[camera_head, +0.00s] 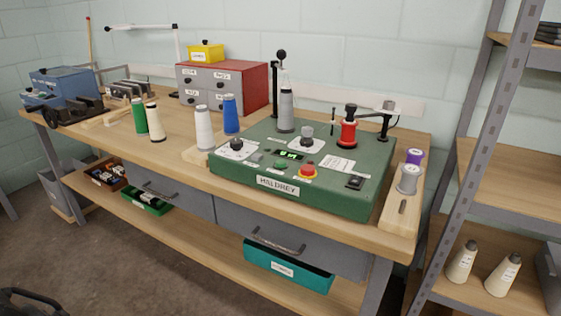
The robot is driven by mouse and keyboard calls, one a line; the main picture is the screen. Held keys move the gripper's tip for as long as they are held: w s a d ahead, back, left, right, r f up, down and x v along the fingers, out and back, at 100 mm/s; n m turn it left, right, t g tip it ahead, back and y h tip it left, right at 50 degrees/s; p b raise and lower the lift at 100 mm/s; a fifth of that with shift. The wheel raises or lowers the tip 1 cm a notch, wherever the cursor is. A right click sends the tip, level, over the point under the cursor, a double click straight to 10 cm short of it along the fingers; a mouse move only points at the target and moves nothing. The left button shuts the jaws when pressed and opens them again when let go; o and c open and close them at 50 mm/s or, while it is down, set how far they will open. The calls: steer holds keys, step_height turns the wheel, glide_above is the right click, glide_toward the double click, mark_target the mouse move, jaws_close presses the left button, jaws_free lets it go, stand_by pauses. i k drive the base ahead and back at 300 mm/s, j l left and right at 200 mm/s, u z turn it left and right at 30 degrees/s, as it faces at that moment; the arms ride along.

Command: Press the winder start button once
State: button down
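The green winder (330,200), labelled HALDREY, stands on the right part of the workbench. A round green button (281,165) sits on its top panel, below a small lit display (289,155); I take it for the start button, but its label is too small to read. A red mushroom button on a yellow base (307,171) is just right of it. A black switch (355,182) is near the front right corner. A dark, cropped shape at the bottom left corner may be my gripper (28,303); it is far from the winder and its fingers are unclear.
A grey cone (286,110) and a red spool (347,134) stand on the winder. White (205,130) and blue (231,115) cones stand to its left. A wooden strip with purple and grey spools (408,180) is at its right. Shelving (470,130) rises at far right. The bench front is open.

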mark_target(280, 163)
steer(key=i+j+z, duration=0.15)
steer(key=j+z, duration=0.3)
steer(key=j, duration=0.3)
steer(key=j+z, duration=0.5)
steer(key=j, duration=0.2)
steer(key=i+j, duration=0.35)
steer(key=j, duration=0.2)
